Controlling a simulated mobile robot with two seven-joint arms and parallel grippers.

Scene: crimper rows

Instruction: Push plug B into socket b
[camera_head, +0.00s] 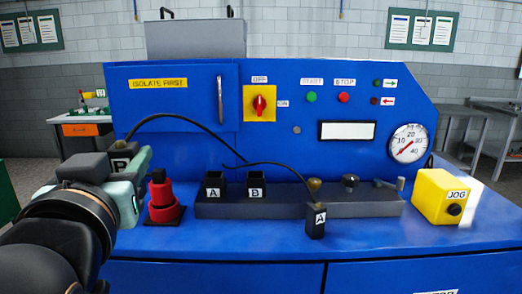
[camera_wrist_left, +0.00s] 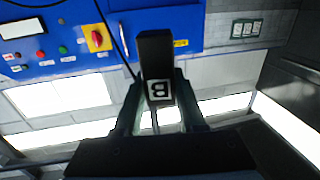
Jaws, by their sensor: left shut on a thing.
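Plug B (camera_head: 119,163) is a black block with a cable, at the left of the head view, mostly behind my left gripper (camera_head: 136,163). In the left wrist view plug B (camera_wrist_left: 155,55) sits between the two fingers of the left gripper (camera_wrist_left: 157,103), its white B label facing the camera. The gripper is shut on it, held up in the air left of the sockets. Socket b (camera_head: 255,184) is a black open-topped box labelled B on the dark rail, beside the socket labelled A (camera_head: 214,184). My right gripper is not in view.
A red knobbed device (camera_head: 161,197) stands between my left gripper and the sockets. Plug A (camera_head: 316,222), with its cable, is at the front of the rail (camera_head: 283,205). A yellow JOG box (camera_head: 441,197) stands at the right. The front of the blue bench (camera_head: 230,235) is clear.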

